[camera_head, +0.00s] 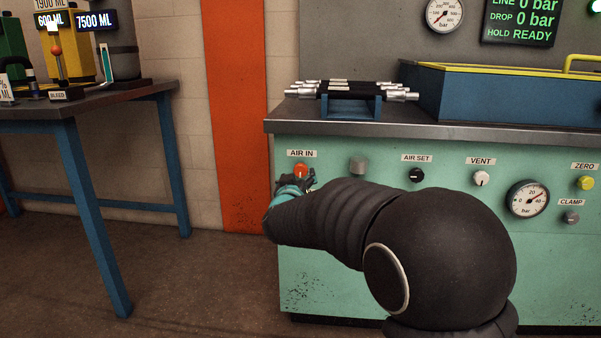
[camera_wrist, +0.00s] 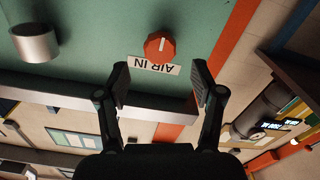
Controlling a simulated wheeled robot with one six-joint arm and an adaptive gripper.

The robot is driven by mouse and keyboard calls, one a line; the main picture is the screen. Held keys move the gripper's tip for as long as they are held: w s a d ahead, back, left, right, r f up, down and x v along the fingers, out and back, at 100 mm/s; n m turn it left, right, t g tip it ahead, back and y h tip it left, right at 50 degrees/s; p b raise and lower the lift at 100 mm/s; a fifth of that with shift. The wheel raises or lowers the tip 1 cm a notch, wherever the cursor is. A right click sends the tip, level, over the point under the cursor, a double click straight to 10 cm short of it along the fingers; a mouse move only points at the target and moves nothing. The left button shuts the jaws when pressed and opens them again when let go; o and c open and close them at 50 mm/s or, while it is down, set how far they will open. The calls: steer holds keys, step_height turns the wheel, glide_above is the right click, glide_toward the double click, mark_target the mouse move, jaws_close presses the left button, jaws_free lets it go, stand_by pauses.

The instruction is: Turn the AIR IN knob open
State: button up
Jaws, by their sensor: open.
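The AIR IN knob (camera_head: 301,170) is a round orange-red knob under its white label (camera_head: 302,153) on the left of the green panel. In the wrist view the knob (camera_wrist: 160,46) shows with a pale pointer line, and the AIR IN label (camera_wrist: 153,65) appears upside down. My gripper (camera_head: 312,178) is at the lower edge of the knob in the head view, partly covering it. In the wrist view my gripper (camera_wrist: 160,78) is open and empty, its two fingers apart, with the knob beyond and between the fingertips. Contact with the knob does not show.
A grey cylindrical knob (camera_head: 358,166) sits right of AIR IN, then the black AIR SET knob (camera_head: 416,175) and the white VENT knob (camera_head: 481,178). The bench top (camera_head: 300,116) overhangs the panel. A table (camera_head: 75,111) stands at left, with clear floor between.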

mark_target(300, 170)
steer(key=shift+w, duration=2.4)
steer(key=shift+d, duration=0.1)
steer(key=c, duration=1.1)
